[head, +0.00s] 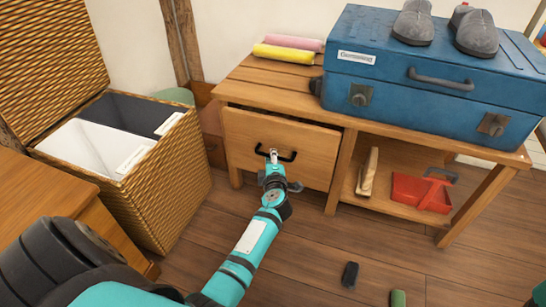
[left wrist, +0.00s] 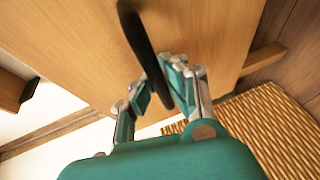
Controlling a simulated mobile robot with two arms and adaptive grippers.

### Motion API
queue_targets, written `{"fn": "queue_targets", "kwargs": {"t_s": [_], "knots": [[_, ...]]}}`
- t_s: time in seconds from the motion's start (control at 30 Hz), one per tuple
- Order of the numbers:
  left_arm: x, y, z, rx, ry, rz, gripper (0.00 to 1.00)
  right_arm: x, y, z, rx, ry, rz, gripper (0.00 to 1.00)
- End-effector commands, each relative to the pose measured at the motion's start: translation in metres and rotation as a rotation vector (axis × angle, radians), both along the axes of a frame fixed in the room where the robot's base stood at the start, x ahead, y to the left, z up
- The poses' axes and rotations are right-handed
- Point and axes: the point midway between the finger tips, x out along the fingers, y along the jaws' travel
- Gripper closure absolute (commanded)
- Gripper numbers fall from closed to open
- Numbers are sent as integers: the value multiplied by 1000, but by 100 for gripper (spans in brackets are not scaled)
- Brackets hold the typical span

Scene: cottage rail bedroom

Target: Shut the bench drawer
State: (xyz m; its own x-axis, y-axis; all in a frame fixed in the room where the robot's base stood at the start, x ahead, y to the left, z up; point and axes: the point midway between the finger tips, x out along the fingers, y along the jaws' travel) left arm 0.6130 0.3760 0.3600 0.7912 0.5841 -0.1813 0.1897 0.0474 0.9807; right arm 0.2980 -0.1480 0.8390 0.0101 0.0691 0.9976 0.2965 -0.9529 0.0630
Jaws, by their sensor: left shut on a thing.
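The bench drawer (head: 262,137) has a plain wooden front and sits at the left of the wooden bench (head: 232,88). It stands partly open, with a dark gap along its top edge. Its black bar handle (head: 290,156) is at the middle of the front. My left gripper (head: 273,157) is at the handle and shut on it. In the left wrist view the dark handle (left wrist: 138,33) runs down between the fingers of the left gripper (left wrist: 163,85), close to the drawer front (left wrist: 215,35). The drawer's inside is mostly hidden. My right gripper is not in view.
A blue suitcase (head: 395,75) with grey shoes (head: 478,33) stands on the bench. A brush (head: 369,172) and red dustpan (head: 415,191) lie on its lower shelf. A wicker hamper (head: 180,185) stands close left. Small items, one dark (head: 350,274), one green (head: 398,298), lie on the floor.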

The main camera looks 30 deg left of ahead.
Motion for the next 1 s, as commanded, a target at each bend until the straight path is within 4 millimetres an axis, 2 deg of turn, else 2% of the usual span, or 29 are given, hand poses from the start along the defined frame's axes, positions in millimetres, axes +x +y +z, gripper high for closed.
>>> {"fn": "queue_targets", "kwargs": {"t_s": [0.17, 0.4, 0.5, 0.8, 0.83, 1.0], "knots": [[2, 0, 1, 3, 0, -2, 100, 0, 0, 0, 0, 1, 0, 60], [34, 8, 1, 5, 0, -3, 100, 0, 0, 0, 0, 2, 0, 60], [41, 9, 1, 5, 1, -3, 100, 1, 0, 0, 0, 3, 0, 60], [43, 9, 2, 5, -1, -5, 100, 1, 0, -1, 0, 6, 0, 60], [44, 9, 2, 5, -1, -5, 92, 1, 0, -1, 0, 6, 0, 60], [43, 9, 1, 4, -1, -4, 69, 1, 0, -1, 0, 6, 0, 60]]}}
